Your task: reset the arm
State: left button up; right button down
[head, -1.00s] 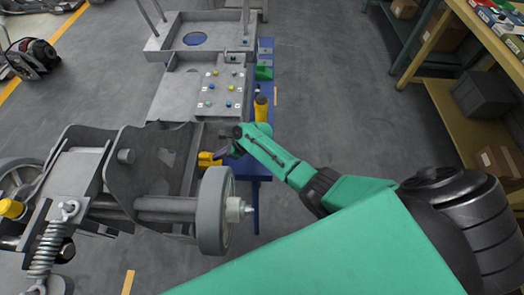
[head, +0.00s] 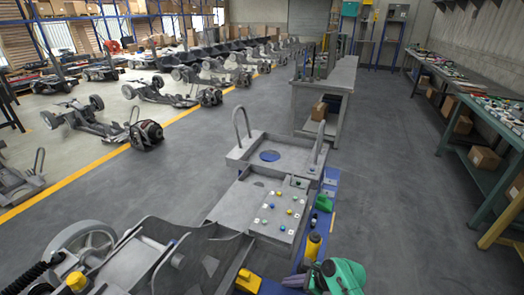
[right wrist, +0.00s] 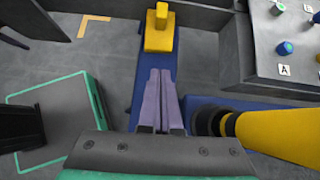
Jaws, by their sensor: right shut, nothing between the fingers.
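My right gripper (head: 293,281) is low in the head view, partly cut off by the bottom edge, beside the blue ledge of the grey chassis (head: 225,212). In the right wrist view its two fingers (right wrist: 165,100) lie together, shut and empty, above the blue ledge (right wrist: 148,75). A yellow block-like part (right wrist: 160,30) sits on the ledge beyond the fingertips, apart from them; it also shows in the head view (head: 248,282). A yellow bottle-like thing with a black end (right wrist: 285,135) is close on the right of the fingers. My left gripper is out of view.
A panel with coloured knobs (head: 280,210) and a green item (head: 323,203) are just beyond the gripper. A grey workbench (head: 322,85) stands behind. Green shelving (head: 475,140) lines the right. The floor (head: 400,200) between is clear.

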jog(key=s+d+r+n+h, duration=0.5)
jog(key=s+n, duration=0.3)
jog(key=n, duration=0.4)
jog(key=s+d+r+n+h, duration=0.3)
jog(key=s+d+r+n, duration=0.35)
jog(key=n, duration=0.65)
jog(key=s+f+g, duration=0.1)
jog(key=s+f, duration=0.1)
jog(key=f, duration=1)
jog(key=s+f+g, duration=0.1)
jog(key=s+f, duration=0.2)
jog(key=f, duration=0.8)
jog(key=s+d+f, duration=0.1)
jog(key=s+f, duration=0.6)
jog(key=s, duration=0.1)
jog(key=s+d+f, duration=0.2)
jog(key=s+f, duration=0.5)
jog(key=s, duration=0.1)
jog(key=shift+s+d+f+g, duration=0.25)
jog(key=shift+f+g, duration=0.15)
